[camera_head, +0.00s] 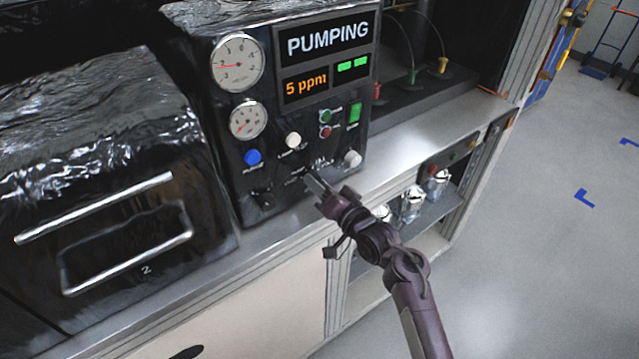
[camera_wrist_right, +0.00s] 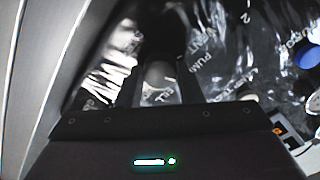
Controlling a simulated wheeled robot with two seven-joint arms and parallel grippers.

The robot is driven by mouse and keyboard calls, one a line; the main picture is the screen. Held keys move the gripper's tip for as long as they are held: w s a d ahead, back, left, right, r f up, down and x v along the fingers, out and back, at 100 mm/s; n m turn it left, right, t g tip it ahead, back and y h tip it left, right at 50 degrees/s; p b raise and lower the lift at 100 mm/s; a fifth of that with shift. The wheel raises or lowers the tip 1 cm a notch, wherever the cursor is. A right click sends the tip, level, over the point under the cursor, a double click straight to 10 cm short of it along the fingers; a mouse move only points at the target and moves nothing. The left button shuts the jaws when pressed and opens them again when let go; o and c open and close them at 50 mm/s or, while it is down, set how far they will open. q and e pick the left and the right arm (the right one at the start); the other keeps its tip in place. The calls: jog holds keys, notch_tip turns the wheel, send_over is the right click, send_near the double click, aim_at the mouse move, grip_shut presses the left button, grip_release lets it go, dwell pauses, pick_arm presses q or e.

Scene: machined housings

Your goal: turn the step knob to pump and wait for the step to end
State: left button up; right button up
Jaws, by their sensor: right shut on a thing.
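The control box (camera_head: 225,180) is black, and its display (camera_head: 328,38) reads PUMPING above an orange "5 ppm" and two green bars. My right gripper (camera_head: 314,182) reaches the lower part of the panel. In the right wrist view its dark fingers are shut on the step knob (camera_wrist_right: 160,78), which is grey and partly hidden between them. Labels such as PUMP and VENT are printed around the knob, but I cannot read exactly where its pointer stands. In the head view the gripper covers the knob. My left gripper is not in view.
Close by on the panel are two gauges (camera_head: 237,63), a blue button (camera_head: 252,157), a white knob (camera_head: 293,140), another white knob (camera_head: 352,158) and a green switch (camera_head: 355,111). A foil-wrapped chamber (camera_head: 95,140) stands at left. The steel ledge (camera_head: 400,143) is mostly clear.

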dwell(0.3)
jog(key=o, duration=1)
jog(key=shift+c, duration=0.2)
jog(key=shift+s+d+f, duration=0.1)
jog(key=shift+s+d, duration=0.15)
jog(key=shift+s, duration=0.05)
jog(key=b+v, duration=0.2)
jog(key=v, duration=0.5)
